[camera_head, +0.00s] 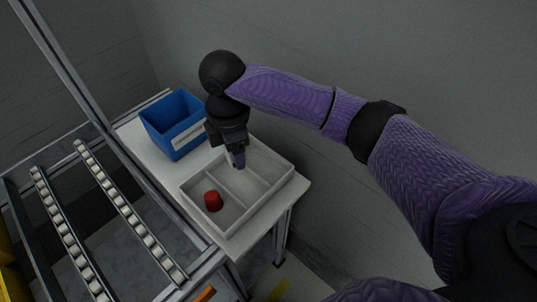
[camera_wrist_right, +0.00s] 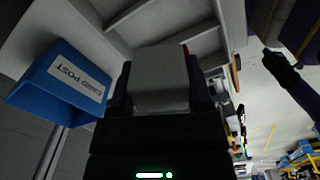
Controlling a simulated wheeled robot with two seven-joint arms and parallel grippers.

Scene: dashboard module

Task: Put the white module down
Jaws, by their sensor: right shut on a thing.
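My right gripper (camera_head: 238,159) points down over the white divided tray (camera_head: 262,203), near its back divider. The right wrist view shows it shut on the white module (camera_wrist_right: 160,82), a pale block held between the two dark fingers. In the head view I cannot make out the module; the gripper hides it or it blends with the tray. The tray's pale walls also show beyond the module in the wrist view (camera_wrist_right: 205,44). I cannot tell whether the module touches the tray floor.
A red round part (camera_head: 213,200) sits in the tray's front left compartment. A blue bin (camera_head: 172,127) with a white label stands behind the tray on the pale table (camera_head: 135,135). A roller conveyor (camera_head: 125,210) with metal framing lies to the left.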

